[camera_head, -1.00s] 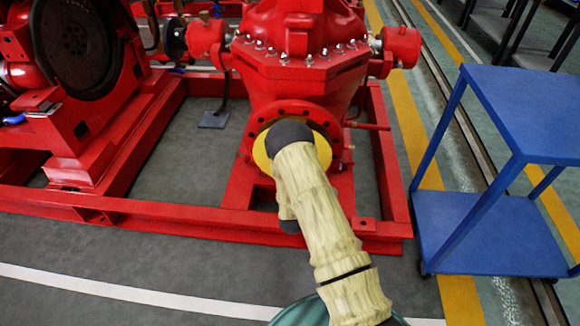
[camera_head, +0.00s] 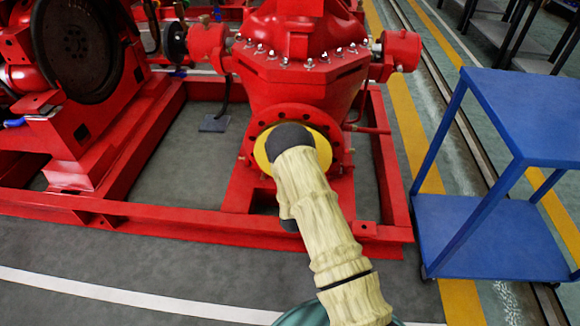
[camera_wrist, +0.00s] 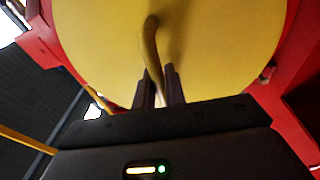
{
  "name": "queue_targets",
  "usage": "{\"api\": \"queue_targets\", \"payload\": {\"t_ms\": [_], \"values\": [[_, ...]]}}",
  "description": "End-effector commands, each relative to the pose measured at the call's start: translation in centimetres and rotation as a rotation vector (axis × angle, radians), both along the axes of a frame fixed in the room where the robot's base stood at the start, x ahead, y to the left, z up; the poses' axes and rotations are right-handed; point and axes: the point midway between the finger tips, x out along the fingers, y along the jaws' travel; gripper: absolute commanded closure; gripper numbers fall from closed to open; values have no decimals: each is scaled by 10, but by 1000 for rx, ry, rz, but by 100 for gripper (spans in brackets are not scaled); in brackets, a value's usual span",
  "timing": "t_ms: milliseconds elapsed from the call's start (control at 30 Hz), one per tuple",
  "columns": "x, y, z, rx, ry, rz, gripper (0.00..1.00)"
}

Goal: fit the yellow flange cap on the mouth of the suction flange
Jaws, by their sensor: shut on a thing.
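The yellow flange cap (camera_wrist: 100,50) fills the upper part of the wrist view as a large disc with a curved handle. My gripper (camera_wrist: 162,85) is shut on that handle. In the head view the cap (camera_head: 262,150) shows as a yellow rim in front of the mouth of the red suction flange (camera_head: 341,152). My arm hides the cap's middle and my fingers there. The cap looks roughly centred in the red flange ring. I cannot tell whether it is seated or a little in front of the mouth.
The red pump casing (camera_head: 300,85) rises above the flange. The red base frame (camera_head: 190,225) runs below it, with open floor in front. A blue trolley (camera_head: 490,235) stands at the right. A red engine with a dark flywheel (camera_head: 80,45) is at the left.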

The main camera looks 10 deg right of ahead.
Motion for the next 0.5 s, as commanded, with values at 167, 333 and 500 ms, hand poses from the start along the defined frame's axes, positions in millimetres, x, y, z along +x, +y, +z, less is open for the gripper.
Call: {"api": "queue_targets", "payload": {"t_ms": [167, 333, 500], "values": [[3, -1, 1, 0, -2, 0, 100], [6, -2, 0, 0, -2, 1, 100], [9, -3, 1, -1, -3, 0, 100]]}}
